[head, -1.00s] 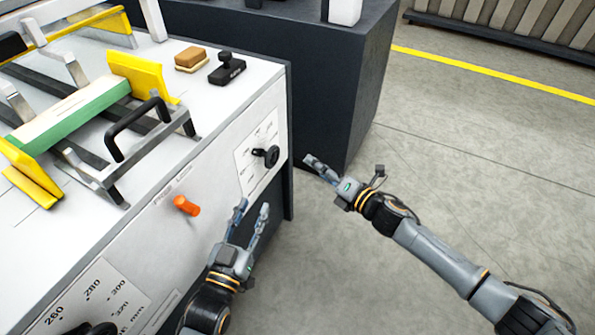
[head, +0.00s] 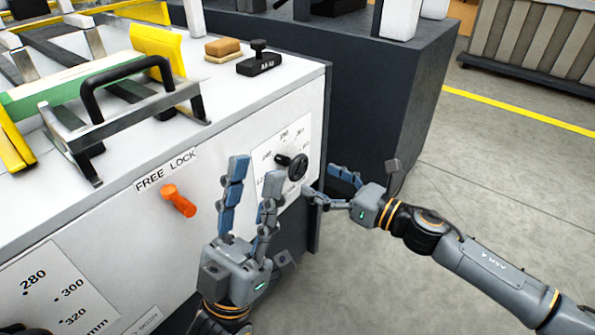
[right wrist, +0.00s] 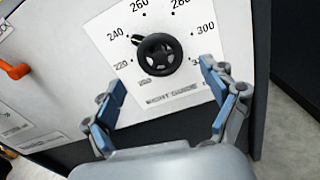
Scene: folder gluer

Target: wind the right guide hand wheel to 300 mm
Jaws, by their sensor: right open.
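The right guide hand wheel (head: 297,167) is a small black wheel with a knob, on a white dial plate (head: 278,150) on the machine's front panel. In the right wrist view the wheel (right wrist: 160,55) sits in the middle of the plate, with its knob at the upper left, toward the mark between 240 and 260. The 300 mark (right wrist: 205,27) is at the right. My right gripper (head: 328,184) is open, just right of the wheel and apart from it; its fingers (right wrist: 168,108) spread below the wheel. My left gripper (head: 254,180) is open and empty before the panel.
An orange lever (head: 178,201) under the FREE LOCK label sticks out of the panel. Another dial plate (head: 55,295) is at lower left. Open floor lies at right.

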